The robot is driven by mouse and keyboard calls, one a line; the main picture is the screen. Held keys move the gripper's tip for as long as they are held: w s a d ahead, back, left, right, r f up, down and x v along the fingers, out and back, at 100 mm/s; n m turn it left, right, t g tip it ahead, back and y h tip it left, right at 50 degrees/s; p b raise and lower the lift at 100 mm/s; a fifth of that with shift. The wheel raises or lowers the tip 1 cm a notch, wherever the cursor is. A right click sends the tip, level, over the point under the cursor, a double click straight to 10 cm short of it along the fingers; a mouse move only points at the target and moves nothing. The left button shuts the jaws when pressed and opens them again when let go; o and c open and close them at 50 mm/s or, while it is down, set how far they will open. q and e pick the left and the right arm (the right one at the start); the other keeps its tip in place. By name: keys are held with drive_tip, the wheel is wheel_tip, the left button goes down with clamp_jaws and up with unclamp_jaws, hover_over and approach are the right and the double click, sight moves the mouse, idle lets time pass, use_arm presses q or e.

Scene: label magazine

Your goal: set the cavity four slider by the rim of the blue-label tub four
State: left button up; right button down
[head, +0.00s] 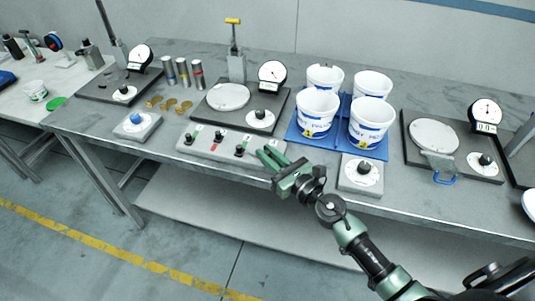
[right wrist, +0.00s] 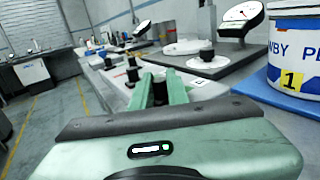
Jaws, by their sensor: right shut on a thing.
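The grey slider panel (head: 212,148) lies along the table's front edge, with several black slider knobs and small green and red marks. My right gripper (head: 268,156) is at the panel's right end, its green fingers shut on a dark slider knob (right wrist: 160,88). The fingers cover much of that knob, and its setting cannot be read. White tubs with blue labels stand on a blue tray (head: 301,140): front left (head: 317,104), front right (head: 371,118), back left (head: 325,76) and back right (head: 373,84). A yellow tag reading 1 shows on the near tub (right wrist: 290,50) in the right wrist view. My left gripper is out of view.
A dial gauge station (head: 229,97) stands behind the panel, and another (head: 434,134) is right of the tray. Grey boxes with knobs flank the panel, at left (head: 138,125) and right (head: 361,174). Brass pieces (head: 168,104) lie behind the left box.

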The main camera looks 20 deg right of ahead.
sight(271, 145)
drive_tip(key=shift+a+f, duration=0.1)
drive_tip(key=shift+f, duration=0.1)
drive_tip(key=w+d, duration=0.1)
drive_tip(key=w+d+b, duration=0.1)
drive_tip(key=shift+w, duration=0.55)
drive_tip(key=c, duration=1.5)
unclamp_jaws()
drive_tip(key=shift+o, duration=0.7)
drive_tip(key=shift+w+d, duration=0.1)
drive_tip(key=shift+w, duration=0.05)
